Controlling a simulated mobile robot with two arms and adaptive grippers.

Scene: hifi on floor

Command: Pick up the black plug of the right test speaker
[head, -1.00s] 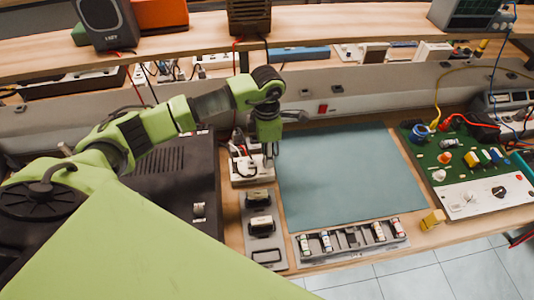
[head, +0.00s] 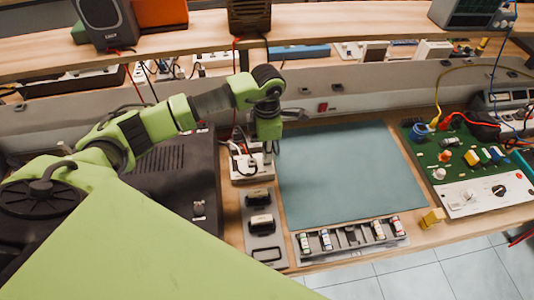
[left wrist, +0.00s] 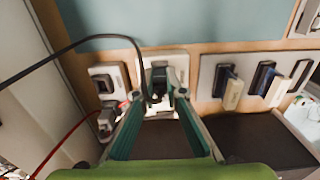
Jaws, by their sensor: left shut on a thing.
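My left gripper (head: 268,147) points down over the white socket block (head: 240,174) left of the teal mat. In the left wrist view my left gripper (left wrist: 157,96) has its two teal fingers on either side of a black plug (left wrist: 157,78) and is shut on it. The plug is at the white socket plate (left wrist: 180,66); I cannot tell whether it is still seated. A black cable (left wrist: 95,39) arches from it to the left. Its link to the right speaker (head: 249,15) on the shelf cannot be traced. My right gripper is not in view.
Another socket (left wrist: 106,76) and a plug with a red cable (left wrist: 108,120) sit close left of the fingers. A grey tray (head: 266,254) with black-and-cream pieces lies in front. The teal mat (head: 345,175) is clear. A green circuit board (head: 455,160) stands at the right.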

